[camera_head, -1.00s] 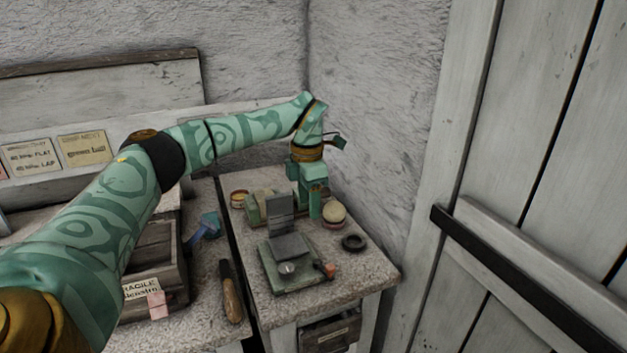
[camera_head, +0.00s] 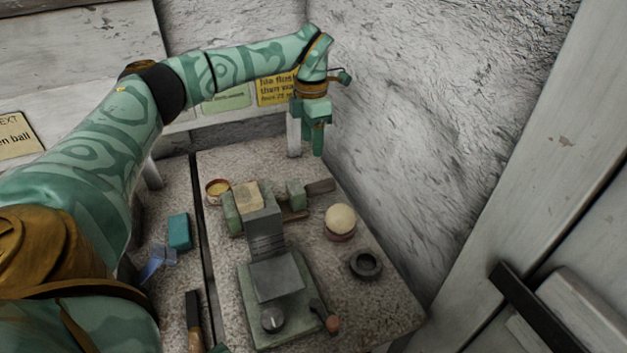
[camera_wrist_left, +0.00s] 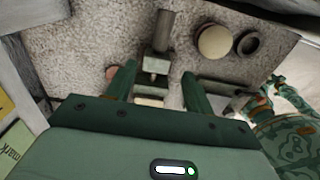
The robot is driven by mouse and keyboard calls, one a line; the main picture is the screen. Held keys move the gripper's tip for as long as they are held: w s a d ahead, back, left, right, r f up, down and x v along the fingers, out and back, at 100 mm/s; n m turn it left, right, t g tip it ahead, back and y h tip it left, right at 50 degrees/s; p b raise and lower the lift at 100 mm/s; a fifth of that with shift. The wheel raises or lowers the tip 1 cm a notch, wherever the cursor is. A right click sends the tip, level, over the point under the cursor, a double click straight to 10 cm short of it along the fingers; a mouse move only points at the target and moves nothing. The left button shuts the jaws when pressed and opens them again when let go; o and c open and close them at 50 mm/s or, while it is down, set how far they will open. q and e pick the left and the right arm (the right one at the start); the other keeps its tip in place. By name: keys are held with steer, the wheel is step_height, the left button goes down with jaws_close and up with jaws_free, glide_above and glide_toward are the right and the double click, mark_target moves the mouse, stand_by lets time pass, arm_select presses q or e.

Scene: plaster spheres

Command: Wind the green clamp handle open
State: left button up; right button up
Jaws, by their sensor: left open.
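The green clamp (camera_head: 232,214) stands on the stone-topped table, with a pale block (camera_head: 247,195) against its near-left jaw. Its other green jaw block (camera_head: 295,194) is to the right. A dark grey cylindrical handle (camera_head: 321,186) sticks out from that end, and also shows in the left wrist view (camera_wrist_left: 163,31). My left gripper (camera_head: 316,145) is above and beyond the handle in the head view, apart from it. In the left wrist view its fingers (camera_wrist_left: 158,70) are spread and empty, with the jaw block showing between their tips.
A cream ball (camera_head: 341,218) on a round stand and a dark ring (camera_head: 365,264) lie right of the clamp. A rough wall (camera_head: 400,130) stands close behind.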

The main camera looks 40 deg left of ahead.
mark_target(312, 185)
arm_select(q)
step_height(312, 185, down, 13)
steer(key=b, duration=0.4)
steer(key=shift+s+d+f, duration=0.1)
steer(key=shift+s+f, duration=0.05)
steer(key=shift+f, duration=0.05)
steer(key=shift+f+b, duration=0.3)
steer(key=shift+f, duration=0.1)
arm_select(e)
steer(key=shift+g, duration=0.3)
steer(key=f, duration=0.1)
steer(key=s+f, duration=0.1)
steer(key=f, duration=0.2)
steer(key=shift+s+f, duration=0.25)
steer(key=shift+f, duration=0.15)
steer(key=shift+a, duration=0.1)
